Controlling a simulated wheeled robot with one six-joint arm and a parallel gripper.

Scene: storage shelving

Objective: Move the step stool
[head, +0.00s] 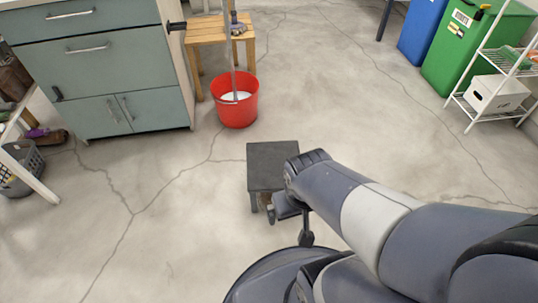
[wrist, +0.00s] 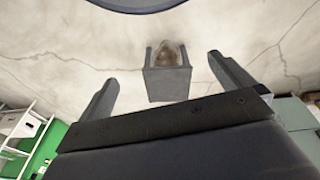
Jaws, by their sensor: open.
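The step stool (head: 268,163) is small and dark grey and stands on the concrete floor in the middle of the head view. In the wrist view, the stool (wrist: 167,86) shows between my two fingers, with a gap on each side and a brownish patch between its legs. My gripper (head: 288,222) is at the near right side of the stool in the head view, and my wrist hides part of that side. In the wrist view, my gripper (wrist: 162,70) is open and empty. I cannot tell its height above the stool.
A red bucket (head: 234,108) with a mop stands beyond the stool, before a wooden stool (head: 208,32). A grey-green cabinet (head: 110,70) is at the upper left. A green bin (head: 468,55) and a white rack (head: 474,112) are at the right. Floor around the stool is clear.

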